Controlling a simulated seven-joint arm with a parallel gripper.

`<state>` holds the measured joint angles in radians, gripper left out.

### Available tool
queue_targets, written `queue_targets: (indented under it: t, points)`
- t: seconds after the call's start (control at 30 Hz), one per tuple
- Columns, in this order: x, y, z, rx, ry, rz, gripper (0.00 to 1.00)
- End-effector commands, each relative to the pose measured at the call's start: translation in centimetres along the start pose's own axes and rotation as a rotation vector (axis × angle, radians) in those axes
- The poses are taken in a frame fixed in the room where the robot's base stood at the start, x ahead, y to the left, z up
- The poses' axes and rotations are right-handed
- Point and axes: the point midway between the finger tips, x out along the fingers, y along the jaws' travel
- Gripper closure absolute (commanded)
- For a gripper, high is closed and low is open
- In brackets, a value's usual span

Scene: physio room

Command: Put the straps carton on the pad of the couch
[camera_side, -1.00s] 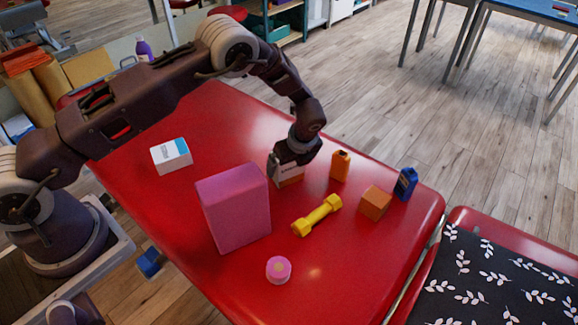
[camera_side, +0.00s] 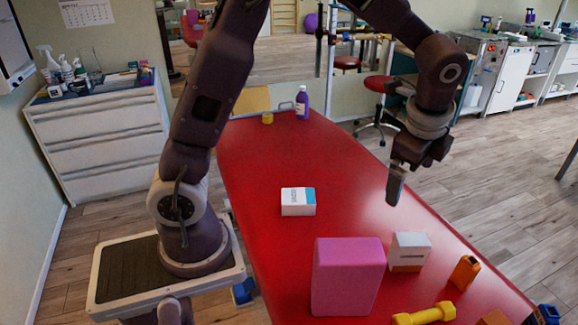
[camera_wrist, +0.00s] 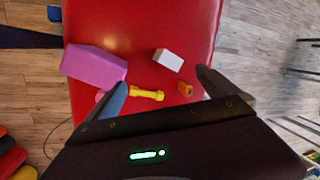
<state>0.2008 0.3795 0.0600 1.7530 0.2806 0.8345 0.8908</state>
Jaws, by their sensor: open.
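Two white cartons stand on the red top (camera_side: 262,172); I cannot read either label surely. The other carton, white and blue (camera_side: 298,201), lies farther back to the left. My gripper (camera_side: 395,188) is in the air above and behind the orange-banded carton, apart from it. In the wrist view its fingers (camera_wrist: 161,78) are spread with nothing between them. No separate pad is visible now.
A yellow dumbbell (camera_side: 425,315), an orange bottle (camera_side: 465,272), an orange block (camera_side: 495,318) and a blue bottle (camera_side: 548,314) are near the front right. A purple bottle (camera_side: 302,104) and yellow jar (camera_side: 267,117) stand at the back. The red top's middle is clear.

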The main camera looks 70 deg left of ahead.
Motion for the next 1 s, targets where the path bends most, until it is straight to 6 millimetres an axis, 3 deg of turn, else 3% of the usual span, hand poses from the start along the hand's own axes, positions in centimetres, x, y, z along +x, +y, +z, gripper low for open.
queue_targets:
  t: [0.03,0.1,0.2,0.3,0.4,0.57,1.0]
  points:
    - [-3.8,1.6,2.0,-0.154,0.044,-0.018,0.01]
    - [-7.9,4.8,4.7,-0.389,0.105,-0.026,0.01]
    - [-11.9,10.3,7.8,-0.711,0.195,-0.027,0.01]
    - [-13.4,15.4,9.8,-0.971,0.270,-0.017,0.01]
    - [-13.5,18.9,10.7,-1.144,0.322,-0.003,0.01]
    - [-13.3,20.9,11.0,-1.249,0.352,0.010,0.01]
    - [-13.3,20.9,11.0,-1.247,0.352,0.010,0.01]
